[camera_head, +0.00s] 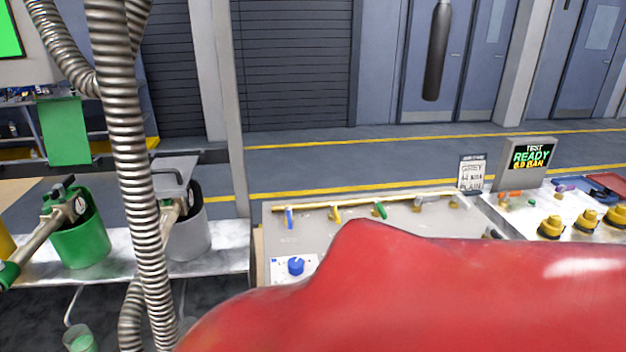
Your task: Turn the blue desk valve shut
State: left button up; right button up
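A blue lever handle (289,217) hangs upright at the left end of a yellow pipe on the grey desk (340,238). A round blue knob (296,266) sits on a white panel at the desk's front left. I cannot tell which of these two is the blue desk valve, or whether it is open or shut. Neither of my grippers is in view. A large glossy red shape (430,300) covers the lower right and hides the front of the desk; I cannot tell what it is.
A yellow handle (335,213) and a green handle (380,209) share the pipe. A screen (532,156) reads "TEST READY". Several yellow knobs stand at right. A ribbed metal hose (125,130) hangs at left, near a green bucket (82,245) and a grey bucket (190,240).

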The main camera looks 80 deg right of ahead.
aim_at(288, 210)
jog(key=z, duration=2.55)
